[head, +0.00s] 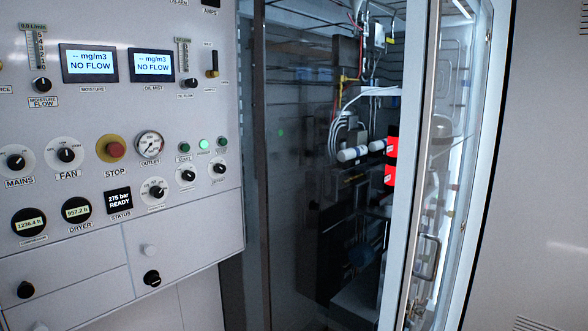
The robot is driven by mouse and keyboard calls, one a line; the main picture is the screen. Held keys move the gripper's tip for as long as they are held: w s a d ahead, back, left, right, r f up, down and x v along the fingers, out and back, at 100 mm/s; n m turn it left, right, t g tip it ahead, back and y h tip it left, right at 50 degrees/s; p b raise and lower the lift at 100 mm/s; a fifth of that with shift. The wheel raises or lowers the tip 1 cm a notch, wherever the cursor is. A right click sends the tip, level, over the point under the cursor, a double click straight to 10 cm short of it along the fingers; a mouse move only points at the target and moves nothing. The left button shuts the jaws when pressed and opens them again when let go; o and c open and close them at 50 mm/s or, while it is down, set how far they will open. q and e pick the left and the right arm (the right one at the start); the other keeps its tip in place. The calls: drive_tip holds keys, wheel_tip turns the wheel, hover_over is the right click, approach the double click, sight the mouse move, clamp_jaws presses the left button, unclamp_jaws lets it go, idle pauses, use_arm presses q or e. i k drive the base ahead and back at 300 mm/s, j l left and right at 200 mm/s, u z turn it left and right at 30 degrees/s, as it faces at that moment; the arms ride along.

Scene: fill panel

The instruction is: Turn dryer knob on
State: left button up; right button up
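A grey control panel (190,110) fills the left of the head view. The label "DRYER" (80,228) sits under a round black hour meter (76,210) that reads about 957.2 h. Black knobs on pale dials stand above it, one labelled MAINS (16,162) and one labelled FAN (66,155). Three more black knobs are to the right: one low (157,192), one in the middle (188,175) and one at the right (219,168). Their labels are too small to read, so I cannot tell which is the dryer knob. Neither gripper is in view.
A red STOP button (115,149) on a yellow ring and an outlet gauge (149,145) are near the knobs. A status screen (118,201) reads "275 bar READY". A glazed door with a pale frame (405,160) and handle (426,258) is at the right.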

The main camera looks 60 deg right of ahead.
sight(219, 168)
drive_tip(key=z, duration=1.35)
drive_tip(key=l+u, duration=0.2)
drive_tip(key=l, duration=0.45)
drive_tip(key=k, duration=0.05)
